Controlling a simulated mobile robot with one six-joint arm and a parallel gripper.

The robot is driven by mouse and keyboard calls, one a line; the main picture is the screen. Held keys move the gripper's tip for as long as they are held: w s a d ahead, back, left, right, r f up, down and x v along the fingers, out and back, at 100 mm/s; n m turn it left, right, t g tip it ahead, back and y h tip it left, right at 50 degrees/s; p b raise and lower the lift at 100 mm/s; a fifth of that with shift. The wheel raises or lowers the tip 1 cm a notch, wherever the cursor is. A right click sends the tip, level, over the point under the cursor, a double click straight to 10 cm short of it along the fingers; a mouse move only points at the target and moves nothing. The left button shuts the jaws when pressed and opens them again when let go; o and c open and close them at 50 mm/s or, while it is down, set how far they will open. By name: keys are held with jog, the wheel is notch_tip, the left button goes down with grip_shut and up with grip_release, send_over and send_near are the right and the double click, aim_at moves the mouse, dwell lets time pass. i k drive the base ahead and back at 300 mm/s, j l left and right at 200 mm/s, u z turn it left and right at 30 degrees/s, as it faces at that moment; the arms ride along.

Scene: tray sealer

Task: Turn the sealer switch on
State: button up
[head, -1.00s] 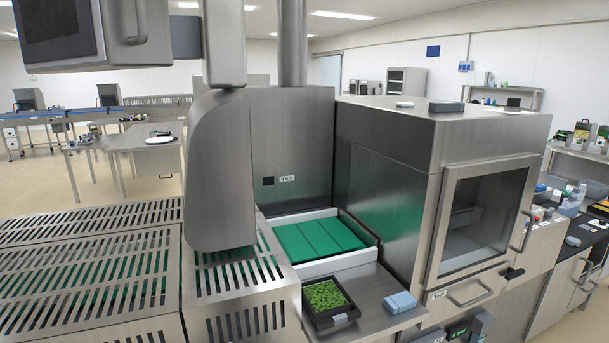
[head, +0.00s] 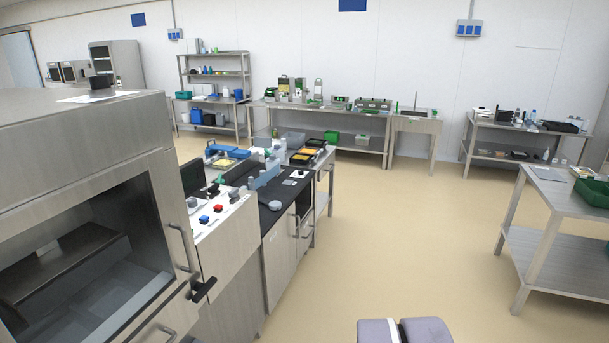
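The sealer (head: 80,150), a large brushed-steel machine with a glazed door, fills the left of the head view and is cut off by the picture edge. A black lever-like part (head: 203,289) sticks out at its lower right corner; I cannot tell whether it is the switch or how it is set. Beside the sealer, a light panel (head: 222,222) carries red, blue and grey knobs or buttons, too small to read. Grey rounded parts of my own arm show at the bottom edge, apart from the sealer. My gripper's fingers are not in view.
A black-topped counter (head: 276,216) with trays and bottles runs behind the panel. A steel table (head: 560,213) with a green bin (head: 592,192) stands at the right. Shelves and benches line the far wall. The beige floor between (head: 400,240) is clear.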

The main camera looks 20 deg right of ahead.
aim_at(213, 188)
jog(key=i+l, duration=0.1)
jog(key=i, duration=0.45)
jog(key=i+l+u, duration=0.1)
jog(key=i, duration=0.4)
jog(key=i+l+u, duration=0.1)
jog(key=i, duration=0.45)
jog(key=i+l, duration=0.2)
jog(key=i, duration=0.3)
jog(key=i+l+u, duration=0.1)
jog(key=i, duration=0.45)
jog(key=l, duration=0.1)
